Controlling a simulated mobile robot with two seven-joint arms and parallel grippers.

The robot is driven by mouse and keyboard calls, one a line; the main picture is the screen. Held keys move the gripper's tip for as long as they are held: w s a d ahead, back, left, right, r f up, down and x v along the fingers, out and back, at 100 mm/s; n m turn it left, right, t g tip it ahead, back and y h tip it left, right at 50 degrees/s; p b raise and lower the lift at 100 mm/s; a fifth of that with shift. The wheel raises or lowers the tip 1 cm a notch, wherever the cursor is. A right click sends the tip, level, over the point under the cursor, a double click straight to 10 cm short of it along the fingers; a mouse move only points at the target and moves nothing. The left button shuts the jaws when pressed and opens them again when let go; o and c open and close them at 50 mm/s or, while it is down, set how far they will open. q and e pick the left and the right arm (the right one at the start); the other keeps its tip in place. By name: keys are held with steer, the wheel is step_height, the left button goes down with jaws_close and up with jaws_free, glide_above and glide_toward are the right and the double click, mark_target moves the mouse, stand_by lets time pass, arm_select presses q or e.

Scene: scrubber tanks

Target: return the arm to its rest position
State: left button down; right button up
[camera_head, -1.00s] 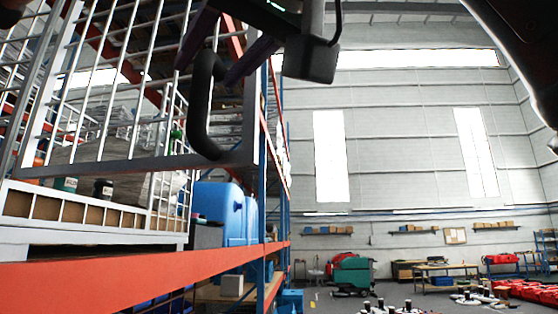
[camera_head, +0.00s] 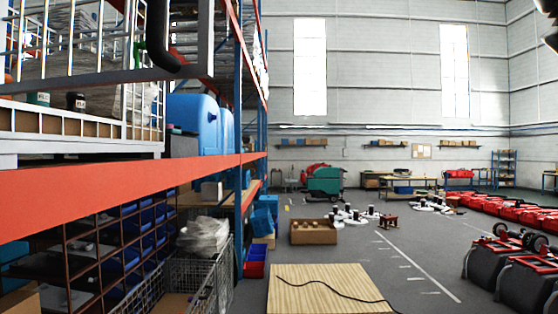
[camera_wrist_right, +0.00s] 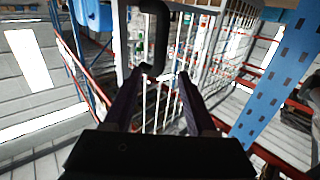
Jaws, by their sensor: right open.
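My right gripper (camera_wrist_right: 164,74) is open in the right wrist view, with two dark fingers apart and nothing held between them. A black curved handle (camera_wrist_right: 161,35) on a white wire cage gate (camera_wrist_right: 210,50) is just beyond the fingertips. Its lower end is close to the left finger; I cannot tell whether they touch.
An orange rack beam (camera_head: 110,195) crosses the left, with blue tanks (camera_head: 195,122) behind it. Below are bins and a wire basket (camera_head: 200,280). A wooden board (camera_head: 325,290) lies in front. Red machines (camera_head: 515,275) line the right.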

steer(key=d+f+m+g+h+p, duration=0.1)
steer(key=d+f+m+h+p, duration=0.15)
steer(key=d+f, duration=0.45)
steer(key=s+d+f+m+g+h+p, duration=0.1)
steer(key=d+f+m+h+p, duration=0.2)
steer(key=f, duration=0.8)
steer(key=d+f+m+g+h+p, duration=0.1)
steer(key=d+f+h, duration=0.1)
steer(key=d+f, duration=0.55)
steer(key=s+d+f+g+h+p, duration=0.2)
steer(key=s+d+f, duration=0.4)
steer(key=s, duration=0.5)
steer(key=s+d+f+g+h+p, duration=0.1)
steer(key=s+d+f+g+h, duration=0.2)
steer(key=s+d+f, duration=0.3)
steer(key=s+f+g, duration=0.1)
steer(key=s+f, duration=0.1)
steer(key=s, duration=0.2)
steer(key=shift+s+m+p, duration=0.35)
steer(key=shift+s+p, duration=0.05)
